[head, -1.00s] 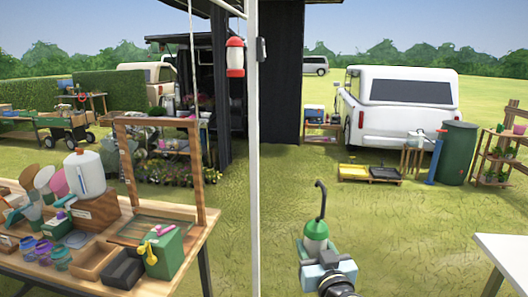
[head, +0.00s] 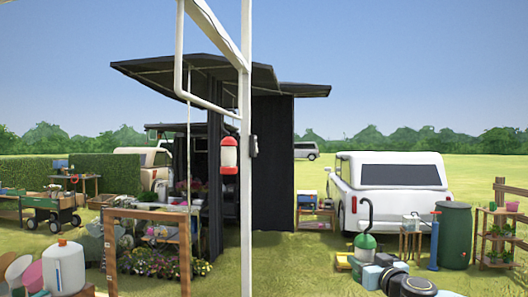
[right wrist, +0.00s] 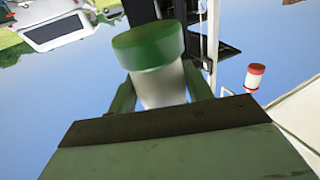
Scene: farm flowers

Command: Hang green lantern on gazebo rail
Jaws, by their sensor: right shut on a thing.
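The green lantern (head: 364,245) has a green top and base, a pale middle and a dark hook curving above it. It is upright in the head view. My right gripper (head: 372,268) is shut on it from below and to the right. In the right wrist view the lantern (right wrist: 150,55) sits between the two fingers (right wrist: 160,90). The white gazebo rail (head: 212,106) runs from the white post (head: 246,180), up and left of the lantern and apart from it. My left gripper is not in view.
A red lantern (head: 229,155) hangs by the post; it also shows in the right wrist view (right wrist: 254,77). A wooden frame (head: 150,215) and a white jug (head: 63,267) stand at lower left. Grass lies open between the post and the green lantern.

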